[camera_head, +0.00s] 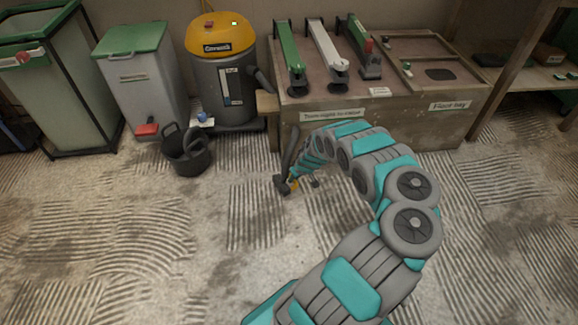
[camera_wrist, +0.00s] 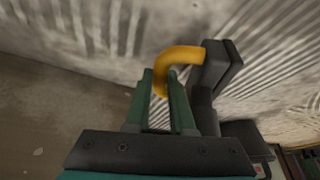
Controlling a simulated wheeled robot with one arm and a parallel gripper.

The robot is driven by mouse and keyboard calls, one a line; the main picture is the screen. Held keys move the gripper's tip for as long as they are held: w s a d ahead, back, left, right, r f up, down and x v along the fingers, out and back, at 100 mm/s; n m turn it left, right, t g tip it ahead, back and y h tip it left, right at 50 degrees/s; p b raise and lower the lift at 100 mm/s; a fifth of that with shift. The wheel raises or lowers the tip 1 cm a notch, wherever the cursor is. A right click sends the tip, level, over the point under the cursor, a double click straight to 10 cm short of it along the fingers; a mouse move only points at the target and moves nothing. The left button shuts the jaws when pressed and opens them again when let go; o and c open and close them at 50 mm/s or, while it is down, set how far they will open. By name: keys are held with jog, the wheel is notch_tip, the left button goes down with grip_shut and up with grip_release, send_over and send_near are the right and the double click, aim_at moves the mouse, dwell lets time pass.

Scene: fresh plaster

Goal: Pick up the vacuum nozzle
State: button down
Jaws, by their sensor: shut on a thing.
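The vacuum nozzle (camera_head: 288,150) is dark grey with a long tube standing tilted and a blocky head at its lower end, left of my arm's end in the head view. In the wrist view its black body (camera_wrist: 215,68) is right of the fingers, and its curved yellow handle (camera_wrist: 182,54) passes between them. My gripper (camera_wrist: 161,76) has green fingers, shut on the yellow handle. In the head view my gripper (camera_head: 296,182) is small and partly hidden. I cannot tell whether the nozzle touches the floor.
The yellow-topped vacuum (camera_head: 222,75) stands at the back wall. A black bucket (camera_head: 187,155) is on the floor left of the nozzle. A wooden bench (camera_head: 350,130) with several tools stands close behind my arm. The striped plaster floor is open left and front.

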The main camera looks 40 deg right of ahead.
jog(key=s+p, duration=0.4)
jog(key=s+r+p, duration=0.1)
jog(key=s+p, duration=0.2)
jog(key=shift+a, duration=0.4)
jog(key=shift+s+a+f, duration=0.1)
jog(key=shift+s, duration=0.45)
jog(key=c, duration=1.4)
grip_release()
grip_shut()
